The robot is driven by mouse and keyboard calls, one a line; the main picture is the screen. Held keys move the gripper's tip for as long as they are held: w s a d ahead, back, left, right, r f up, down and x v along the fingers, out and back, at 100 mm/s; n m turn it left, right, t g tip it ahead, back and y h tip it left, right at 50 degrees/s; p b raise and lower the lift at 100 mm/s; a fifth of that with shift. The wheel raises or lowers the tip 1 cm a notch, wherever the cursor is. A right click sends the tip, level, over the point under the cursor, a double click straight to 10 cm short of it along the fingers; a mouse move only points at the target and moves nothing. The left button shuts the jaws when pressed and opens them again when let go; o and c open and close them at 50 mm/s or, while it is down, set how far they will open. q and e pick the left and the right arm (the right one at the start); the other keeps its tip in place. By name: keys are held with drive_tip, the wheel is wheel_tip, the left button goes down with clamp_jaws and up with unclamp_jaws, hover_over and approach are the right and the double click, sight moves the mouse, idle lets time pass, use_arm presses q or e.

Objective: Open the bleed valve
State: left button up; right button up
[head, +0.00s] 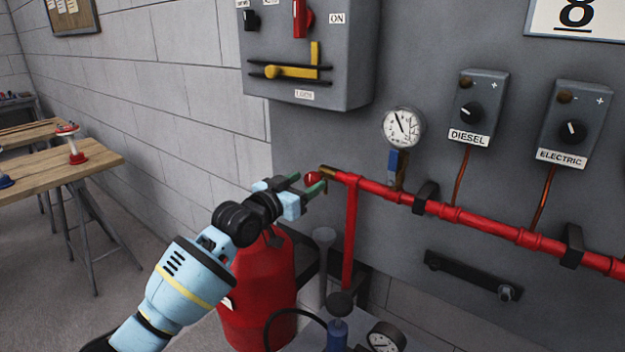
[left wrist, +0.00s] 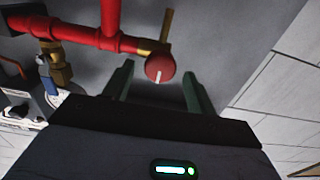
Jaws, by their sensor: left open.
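The bleed valve's round red knob (head: 312,178) sits by the brass fitting at the left end of the red pipe. In the left wrist view the red knob (left wrist: 160,67) has a white mark on its face, and a brass stem shows behind it. My left gripper (head: 308,184) is open at the knob. In the left wrist view its two green fingers (left wrist: 158,88) stand apart, one on each side of the knob, with gaps visible. I cannot tell whether the fingertips reach past the knob's face. My right gripper is not in view.
The red pipe (head: 470,217) runs right along the grey panel, with a pressure gauge (head: 403,128) and a blue-handled valve (head: 394,162) above it. A grey control box (head: 350,75) hangs above. A red tank (head: 262,290) stands below my left arm. A wooden table (head: 75,165) stands left.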

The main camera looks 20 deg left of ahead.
sight(310, 180)
use_arm(q)
drive_tip(key=shift+x, duration=1.65)
drive_tip(key=c, duration=1)
